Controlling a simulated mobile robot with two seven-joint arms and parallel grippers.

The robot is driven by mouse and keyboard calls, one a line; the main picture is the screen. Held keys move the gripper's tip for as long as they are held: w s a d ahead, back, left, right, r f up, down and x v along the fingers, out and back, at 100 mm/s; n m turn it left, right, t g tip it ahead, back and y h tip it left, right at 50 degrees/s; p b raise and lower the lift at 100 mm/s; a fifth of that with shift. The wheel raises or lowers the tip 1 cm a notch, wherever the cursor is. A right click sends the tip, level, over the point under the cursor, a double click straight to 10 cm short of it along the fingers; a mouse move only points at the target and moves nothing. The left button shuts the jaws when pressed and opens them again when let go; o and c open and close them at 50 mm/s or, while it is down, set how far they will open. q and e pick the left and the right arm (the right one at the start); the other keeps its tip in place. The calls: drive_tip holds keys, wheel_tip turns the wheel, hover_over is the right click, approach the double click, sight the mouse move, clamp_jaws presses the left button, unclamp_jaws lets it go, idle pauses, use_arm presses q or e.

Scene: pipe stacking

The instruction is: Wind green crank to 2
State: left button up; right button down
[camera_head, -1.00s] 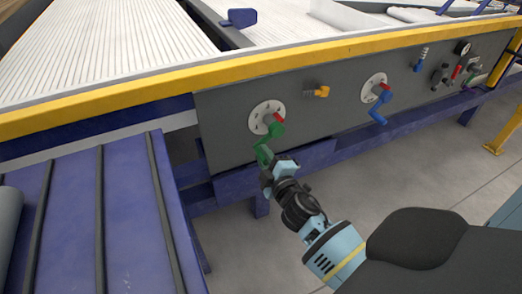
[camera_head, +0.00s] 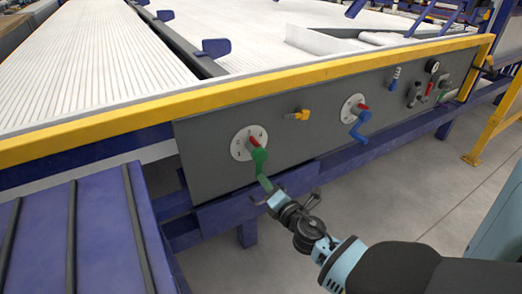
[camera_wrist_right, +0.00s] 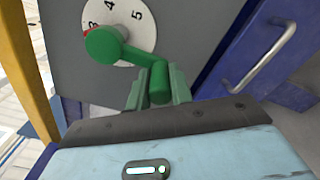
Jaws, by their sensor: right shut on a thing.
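The green crank (camera_head: 259,157) sticks out from a white numbered dial (camera_head: 239,147) on the dark side panel. Its arm hangs down and slightly right. In the right wrist view the crank's hub (camera_wrist_right: 103,43) covers part of the dial (camera_wrist_right: 138,32), where 4 and 5 are readable. A red mark shows at the hub's left, close to a partly hidden figure that looks like 3. My right gripper (camera_head: 269,190) is shut on the crank's handle, with its fingers (camera_wrist_right: 160,88) on both sides of it. My left gripper is not in view.
A blue crank (camera_head: 360,130) on its own dial is farther right, with an orange knob (camera_head: 300,115) between. A yellow rail (camera_head: 240,92) runs above the panel. A blue beam (camera_head: 330,165) runs below. Open floor lies to the right.

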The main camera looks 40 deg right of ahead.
drive_tip(key=s+d+r+n+p, duration=0.1)
drive_tip(key=d+r+n+p, duration=0.2)
drive_tip(key=n, duration=0.9)
drive_tip(key=shift+s+d+r+p, duration=0.35)
drive_tip(key=shift+d+p, duration=0.15)
drive_tip(key=shift+d, duration=1.2)
drive_tip(key=shift+n, duration=0.3)
drive_tip(key=c, duration=1.3)
unclamp_jaws()
drive_tip(key=shift+o, duration=0.2)
drive_tip(key=shift+s, duration=0.1)
drive_tip(key=v, duration=0.7)
drive_tip(key=shift+s+p, duration=0.3)
drive_tip(key=shift+p, duration=0.05)
drive_tip(key=shift+a, duration=0.1)
